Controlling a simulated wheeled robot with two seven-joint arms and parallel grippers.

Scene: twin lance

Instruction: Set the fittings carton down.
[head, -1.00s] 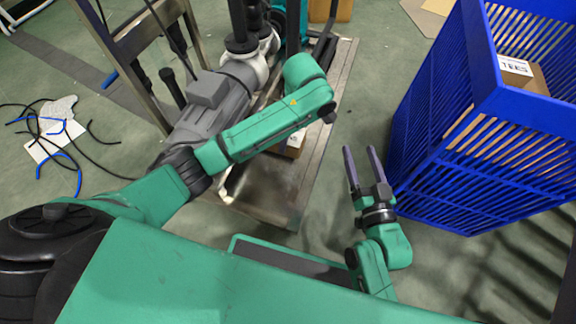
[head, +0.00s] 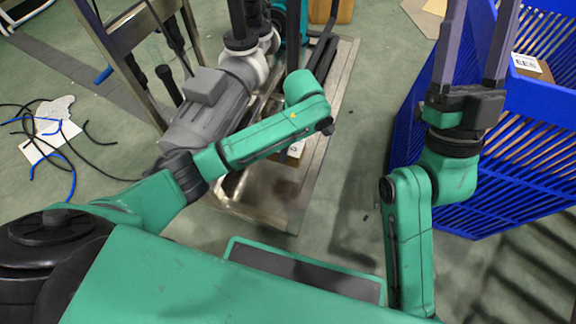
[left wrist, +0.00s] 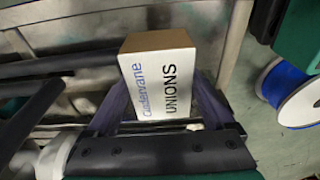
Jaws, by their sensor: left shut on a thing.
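The fittings carton (left wrist: 160,80) is a brown box with a white label reading "UNIONS". In the left wrist view it sits between the two fingers of my left gripper (left wrist: 162,105), which is shut on it. In the head view only a small part of the carton (head: 296,150) shows below my left forearm, over the metal skid, and the left gripper is hidden there. I cannot tell whether the carton touches the surface under it. My right gripper (head: 475,45) is open and empty, its fingers pointing up the picture in front of the blue crate.
A blue slatted crate (head: 430,190) stands at the right with a labelled carton (head: 527,66) in it. A grey motor (head: 210,105) and pipes occupy the metal skid (head: 270,200). Cables lie on the floor at left. A white and blue spool (left wrist: 300,98) shows in the left wrist view.

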